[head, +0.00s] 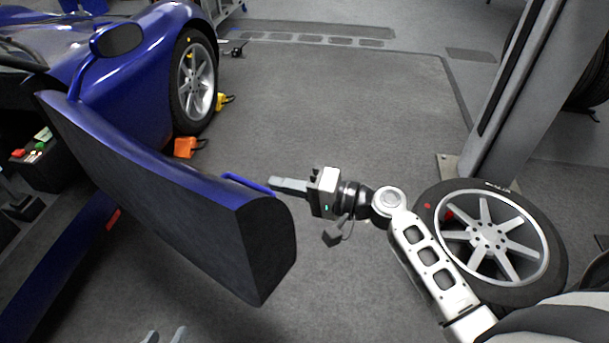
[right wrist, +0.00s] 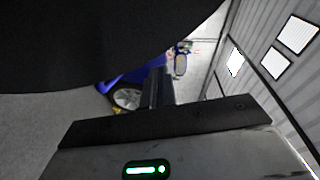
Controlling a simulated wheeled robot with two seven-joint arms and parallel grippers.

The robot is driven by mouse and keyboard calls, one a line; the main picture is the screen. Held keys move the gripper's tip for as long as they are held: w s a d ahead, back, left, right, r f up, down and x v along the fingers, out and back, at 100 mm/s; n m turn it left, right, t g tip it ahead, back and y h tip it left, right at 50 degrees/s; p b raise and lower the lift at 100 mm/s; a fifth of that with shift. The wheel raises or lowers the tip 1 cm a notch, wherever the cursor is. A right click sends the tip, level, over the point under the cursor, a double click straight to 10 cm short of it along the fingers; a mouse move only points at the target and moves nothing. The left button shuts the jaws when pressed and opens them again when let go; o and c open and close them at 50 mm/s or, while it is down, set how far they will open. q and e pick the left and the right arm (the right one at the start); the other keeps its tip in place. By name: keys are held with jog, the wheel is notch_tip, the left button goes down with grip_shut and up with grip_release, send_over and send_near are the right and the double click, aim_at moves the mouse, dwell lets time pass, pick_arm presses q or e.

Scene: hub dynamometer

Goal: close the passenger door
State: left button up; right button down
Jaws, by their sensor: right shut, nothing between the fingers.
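The passenger door (head: 170,205) of the blue car stands open, swung out from the body, with its dark inner side and thick end facing me. A blue bar-like handle (head: 247,184) shows along its outer side. My right gripper (head: 275,185) is shut and empty, its fingertips close to the door's outer side by the handle; I cannot tell whether they touch. In the right wrist view the shut fingers (right wrist: 160,88) point toward the car, and a large dark surface, likely the door, fills the top. My left gripper (head: 165,336) shows only its two separated fingertips at the bottom edge.
The blue car body (head: 130,70) with its front wheel (head: 194,82) is at upper left, with an orange chock (head: 185,147) by the wheel. A loose wheel (head: 490,240) lies at right beside a grey post (head: 515,90). Floor between car and post is clear.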

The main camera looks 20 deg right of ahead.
aim_at(238, 231)
pick_arm(q)
jog(key=shift+r, duration=0.15)
pick_arm(e)
jog(key=shift+s+a+f, duration=0.15)
jog(key=shift+s+a, duration=0.25)
jog(key=shift+a, duration=0.25)
